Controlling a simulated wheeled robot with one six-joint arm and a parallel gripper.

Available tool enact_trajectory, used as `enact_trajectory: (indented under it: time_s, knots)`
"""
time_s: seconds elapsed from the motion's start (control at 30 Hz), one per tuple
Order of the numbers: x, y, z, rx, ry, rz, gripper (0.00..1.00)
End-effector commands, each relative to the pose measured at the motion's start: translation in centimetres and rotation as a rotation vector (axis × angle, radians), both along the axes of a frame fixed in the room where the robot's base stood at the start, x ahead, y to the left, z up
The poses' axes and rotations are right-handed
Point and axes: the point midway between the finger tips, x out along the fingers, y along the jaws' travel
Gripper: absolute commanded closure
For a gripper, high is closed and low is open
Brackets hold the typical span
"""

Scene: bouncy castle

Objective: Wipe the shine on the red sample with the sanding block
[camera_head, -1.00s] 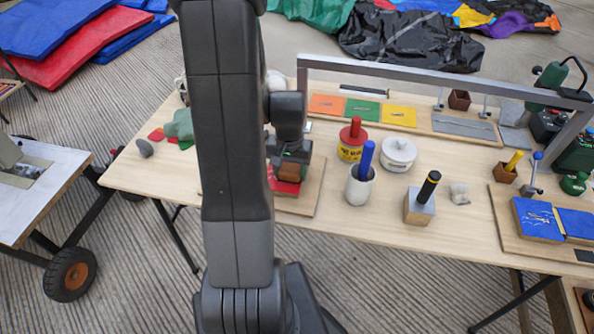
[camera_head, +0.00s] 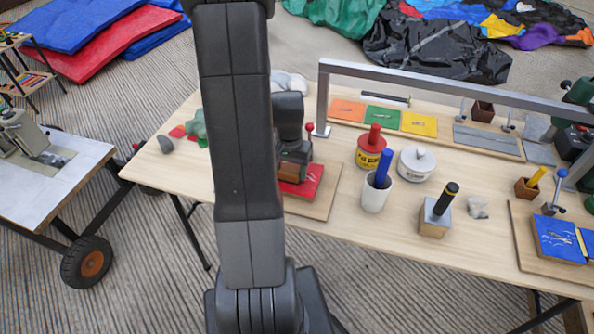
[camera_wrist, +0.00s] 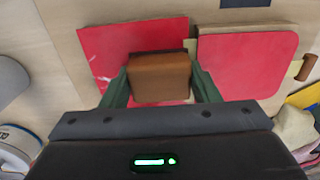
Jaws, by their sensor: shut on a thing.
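My gripper (camera_wrist: 160,88) is shut on a brown sanding block (camera_wrist: 160,78), one finger on each side of it. In the wrist view the block is over the right part of a red sheet (camera_wrist: 115,42), which has pale marks near its left edge. A second red piece (camera_wrist: 248,62) with rounded corners lies to the right, across a tan strip. In the head view my gripper (camera_head: 294,158) is above the red sample (camera_head: 312,182) on a wooden board (camera_head: 318,207). My arm hides the board's left part. I cannot tell whether the block touches the red surface.
Right of the board stand a red-lidded yellow tin (camera_head: 370,153), a white cup (camera_head: 375,195) with a blue handle, a white lidded pot (camera_head: 416,163) and a black-handled block (camera_head: 436,218). A grey metal frame (camera_head: 450,88) spans the table's back.

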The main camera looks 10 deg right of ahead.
Motion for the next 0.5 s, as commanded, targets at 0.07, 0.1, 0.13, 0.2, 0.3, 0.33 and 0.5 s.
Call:
enact_trajectory:
  time_s: [0.07,0.1,0.13,0.2,0.3,0.33,0.5]
  knots:
    - [0.8,1.0,-0.3,0.01,-0.015,0.0,0.78]
    - [0.9,1.0,-0.2,0.009,-0.015,-0.001,0.78]
    - [1.0,1.0,-0.2,0.009,-0.016,-0.001,0.78]
    - [1.4,0.8,-0.1,0.009,-0.018,-0.001,0.78]
    - [2.0,0.4,0.0,0.009,-0.02,-0.002,0.78]
    - [2.1,0.3,0.1,0.009,-0.02,-0.003,0.78]
    - [2.1,-0.1,0.2,0.008,-0.022,-0.004,0.78]
